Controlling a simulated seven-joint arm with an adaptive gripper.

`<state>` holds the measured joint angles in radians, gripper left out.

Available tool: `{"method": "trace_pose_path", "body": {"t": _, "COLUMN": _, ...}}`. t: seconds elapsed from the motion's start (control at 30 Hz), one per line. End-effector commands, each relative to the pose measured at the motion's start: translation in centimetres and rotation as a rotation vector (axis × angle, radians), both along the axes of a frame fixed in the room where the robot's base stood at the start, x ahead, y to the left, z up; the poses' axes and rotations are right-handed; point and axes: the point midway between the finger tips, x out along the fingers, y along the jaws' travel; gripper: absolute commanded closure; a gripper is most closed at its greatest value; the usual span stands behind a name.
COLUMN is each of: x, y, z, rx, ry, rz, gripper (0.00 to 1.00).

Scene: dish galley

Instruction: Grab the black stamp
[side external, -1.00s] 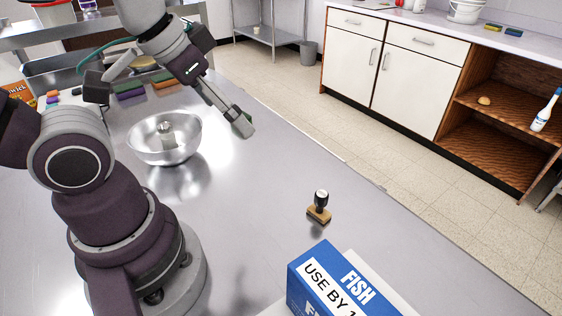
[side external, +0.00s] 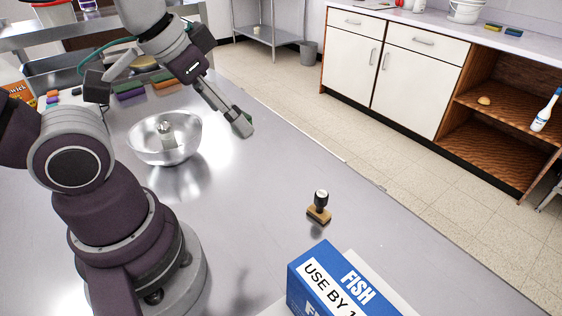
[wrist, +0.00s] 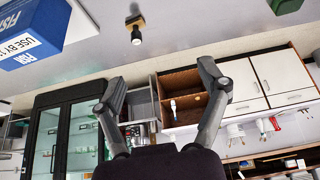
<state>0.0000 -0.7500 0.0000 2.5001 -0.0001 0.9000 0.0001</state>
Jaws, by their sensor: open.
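The black stamp (side external: 320,200) has a black knob handle and a wooden base. It stands upright on the steel counter (side external: 240,220), behind the blue box in the side external view. In the wrist view the stamp (wrist: 135,30) appears near the top, left of centre, beyond the fingertips. My gripper (side external: 243,126) is above the counter, up and left of the stamp and well apart from it. In the wrist view my gripper (wrist: 162,75) has its two fingers spread wide with nothing between them.
A blue fish box (side external: 340,285) stands near the stamp at the front. A metal bowl (side external: 165,138) with something inside sits left of my gripper.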

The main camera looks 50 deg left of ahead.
Motion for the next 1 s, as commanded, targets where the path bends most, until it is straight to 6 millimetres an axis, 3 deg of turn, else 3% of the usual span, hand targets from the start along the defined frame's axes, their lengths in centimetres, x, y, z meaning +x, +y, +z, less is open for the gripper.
{"method": "trace_pose_path", "body": {"t": 0.1, "x": 0.0, "y": 0.0, "z": 0.0, "rx": 0.0, "ry": 0.0, "rz": 0.0, "gripper": 0.43}}
{"method": "trace_pose_path", "body": {"t": 0.37, "x": 0.1, "y": 0.0, "z": 0.0, "rx": 0.002, "ry": 0.002, "rz": -0.007, "gripper": 0.43}}
{"method": "trace_pose_path", "body": {"t": 0.47, "x": 1.1, "y": -0.4, "z": 0.3, "rx": 0.046, "ry": 0.04, "rz": -0.111, "gripper": 0.43}}
{"method": "trace_pose_path", "body": {"t": 0.63, "x": 5.9, "y": -2.2, "z": -0.3, "rx": 0.214, "ry": 0.18, "rz": -0.597, "gripper": 0.43}}
{"method": "trace_pose_path", "body": {"t": 0.8, "x": 10.5, "y": -4.7, "z": -3.8, "rx": 0.346, "ry": 0.294, "rz": -1.121, "gripper": 0.43}}
{"method": "trace_pose_path", "body": {"t": 1.0, "x": 12.7, "y": -6.6, "z": -7.6, "rx": 0.407, "ry": 0.351, "rz": -1.486, "gripper": 0.43}}
